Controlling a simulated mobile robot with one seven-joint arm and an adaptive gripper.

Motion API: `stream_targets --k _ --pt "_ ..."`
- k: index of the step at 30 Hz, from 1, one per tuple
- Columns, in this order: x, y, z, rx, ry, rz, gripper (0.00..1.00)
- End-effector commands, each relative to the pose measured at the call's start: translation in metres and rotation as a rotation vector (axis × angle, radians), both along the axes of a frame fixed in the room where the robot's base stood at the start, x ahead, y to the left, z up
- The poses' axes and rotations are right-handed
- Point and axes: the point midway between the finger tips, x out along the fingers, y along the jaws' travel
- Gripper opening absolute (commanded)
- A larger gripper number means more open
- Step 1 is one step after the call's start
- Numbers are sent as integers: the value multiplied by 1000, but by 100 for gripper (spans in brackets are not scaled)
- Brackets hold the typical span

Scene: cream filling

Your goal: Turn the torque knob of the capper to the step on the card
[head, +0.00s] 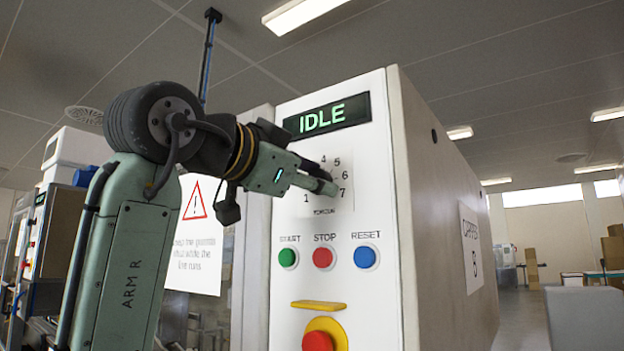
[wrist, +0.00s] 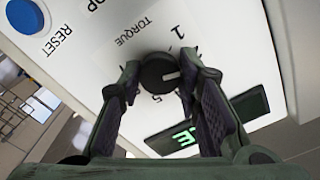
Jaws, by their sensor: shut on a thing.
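The capper (head: 384,280) is a tall white cabinet with a green IDLE display (head: 327,117). Its torque knob (wrist: 158,72) is a round dark knob with a white mark, seen in the wrist view. My gripper (head: 328,187) covers the knob in the head view. In the wrist view my gripper (wrist: 160,80) is shut on the knob, one finger on each side. The white mark points to the picture's right, toward one finger, and the number there is hidden. Numbers 1, 4, 5, 6 and 7 show in the head view. I see no step card.
Below the dial are a green START button (head: 288,257), a red STOP button (head: 323,257) and a blue RESET button (head: 366,256). A yellow bar (head: 319,305) and a red emergency button (head: 318,341) are lower. A warning sign (head: 200,232) hangs to the left.

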Motion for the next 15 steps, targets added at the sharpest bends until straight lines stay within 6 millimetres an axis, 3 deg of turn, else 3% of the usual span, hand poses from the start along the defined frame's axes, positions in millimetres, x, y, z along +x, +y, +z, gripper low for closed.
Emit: stream_targets --k 15 --pt "0 0 0 349 -253 0 3"
